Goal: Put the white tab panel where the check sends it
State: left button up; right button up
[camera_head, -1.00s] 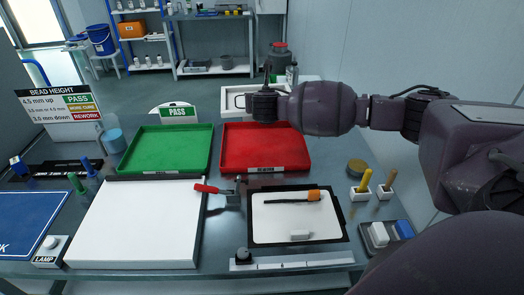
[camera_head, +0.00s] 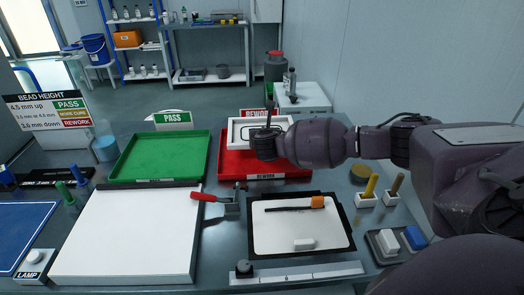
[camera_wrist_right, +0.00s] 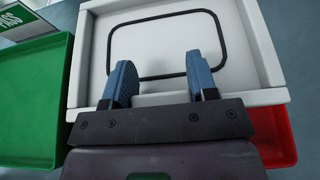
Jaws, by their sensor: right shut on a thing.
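The white tab panel (camera_head: 237,134), with a raised rim and a black bead loop, is over the back part of the red tray (camera_head: 240,166). I cannot tell whether it touches the tray. My right gripper (camera_head: 266,143) is shut on its near side. The right wrist view shows the panel (camera_wrist_right: 165,35) beyond the blue fingers (camera_wrist_right: 160,85); the gripped part is hidden. The green PASS tray (camera_head: 160,155) is empty, left of the red one. A REWORK sign (camera_head: 257,112) stands behind the red tray. My left gripper is not in view.
The bead height sign (camera_head: 46,110) stands at the left. A white board (camera_head: 130,235), a red-handled tool (camera_head: 210,198), a black-framed pad (camera_head: 300,228) and a ruler strip (camera_head: 305,274) lie in front. Brush pots (camera_head: 366,198) stand at right. A white box (camera_head: 303,98) is behind.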

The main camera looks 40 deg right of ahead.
jog(key=shift+f, duration=0.3)
notch_tip(320, 180, down, 5)
jog(key=shift+f+b, duration=0.1)
jog(key=shift+b, duration=0.6)
jog(key=shift+f, duration=0.2)
jog(key=shift+r, duration=0.15)
jog(key=o, duration=1.1)
jog(key=shift+f, duration=0.2)
